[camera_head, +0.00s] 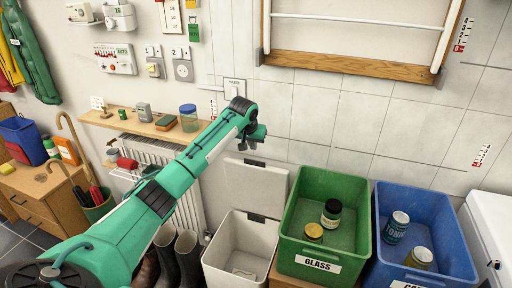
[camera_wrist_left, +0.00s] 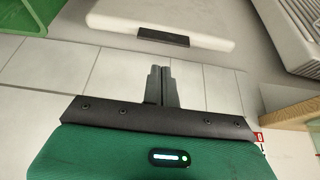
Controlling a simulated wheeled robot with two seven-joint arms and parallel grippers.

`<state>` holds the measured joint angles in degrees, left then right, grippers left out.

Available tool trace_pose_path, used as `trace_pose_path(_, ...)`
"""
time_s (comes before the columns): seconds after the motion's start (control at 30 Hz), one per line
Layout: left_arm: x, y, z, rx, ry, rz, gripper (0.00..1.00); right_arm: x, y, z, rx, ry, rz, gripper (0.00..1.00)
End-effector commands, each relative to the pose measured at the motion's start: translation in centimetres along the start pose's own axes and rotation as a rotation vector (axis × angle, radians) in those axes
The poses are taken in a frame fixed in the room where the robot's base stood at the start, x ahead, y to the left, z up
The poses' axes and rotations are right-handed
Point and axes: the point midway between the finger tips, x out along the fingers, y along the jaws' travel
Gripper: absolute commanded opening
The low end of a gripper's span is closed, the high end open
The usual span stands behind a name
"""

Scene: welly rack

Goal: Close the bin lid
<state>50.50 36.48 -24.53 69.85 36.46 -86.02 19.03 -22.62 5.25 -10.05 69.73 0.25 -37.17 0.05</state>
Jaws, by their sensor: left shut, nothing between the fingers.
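The pale grey bin (camera_head: 224,255) stands on the floor at the lower middle of the head view, left of the green crate. Its lid (camera_head: 262,188) is open, standing upright at the back against the wall, with a dark tab on its top edge. In the left wrist view the lid (camera_wrist_left: 205,36) shows at the top with its dark tab (camera_wrist_left: 163,37). My left gripper (camera_head: 250,143) is above the lid's top edge, in front of the tiled wall. Its fingers (camera_wrist_left: 160,72) are closed together and empty, seemingly apart from the lid. My right gripper is out of view.
A green crate (camera_head: 289,218) labelled GLASS and a blue crate (camera_head: 462,240), both holding jars or cans, stand right of the bin. A radiator (camera_head: 190,205), a shelf (camera_head: 104,120) and dark boots (camera_head: 188,258) are left. A wooden-framed rack (camera_head: 350,66) hangs above.

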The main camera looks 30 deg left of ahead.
Motion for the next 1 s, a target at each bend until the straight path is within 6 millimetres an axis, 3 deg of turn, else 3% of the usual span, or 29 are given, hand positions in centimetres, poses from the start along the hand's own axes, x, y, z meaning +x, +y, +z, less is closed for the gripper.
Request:
trace_pose_path(0.2,4.2,0.1,0.1,0.0,-0.003,0.0,0.0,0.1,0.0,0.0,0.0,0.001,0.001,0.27)
trace_pose_path(0.4,7.1,0.1,0.1,0.0,-0.002,0.0,0.0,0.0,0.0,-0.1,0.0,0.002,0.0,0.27)
trace_pose_path(0.63,8.5,0.0,0.1,0.0,0.0,0.0,0.0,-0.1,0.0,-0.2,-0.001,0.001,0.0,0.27)
trace_pose_path(1.0,8.6,0.0,0.1,0.001,0.001,0.0,0.0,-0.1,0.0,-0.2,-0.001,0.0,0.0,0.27)
